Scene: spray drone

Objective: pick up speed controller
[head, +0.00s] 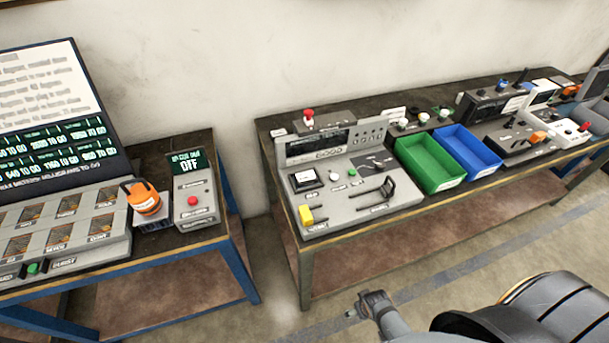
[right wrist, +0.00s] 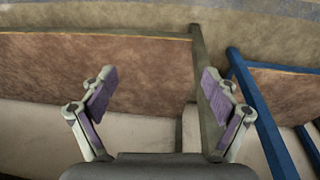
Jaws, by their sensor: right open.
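I cannot make out for certain which item is the speed controller. Several small dark-and-orange items lie in labelled bays of the grey panel (head: 118,243) on the left table in the head view; their labels are too small to read. My right gripper (head: 372,301) is low in front of the right bench, well away from that panel. In the right wrist view its two purple-padded fingers (right wrist: 155,90) are spread wide with nothing between them. My left gripper is not in view.
An orange-topped object (head: 146,203) and a grey box with a red button (head: 194,202) stand at the left table's right end. The right bench holds a grey console (head: 322,181), a green bin (head: 431,163), a blue bin (head: 466,153) and other devices. A gap separates the tables.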

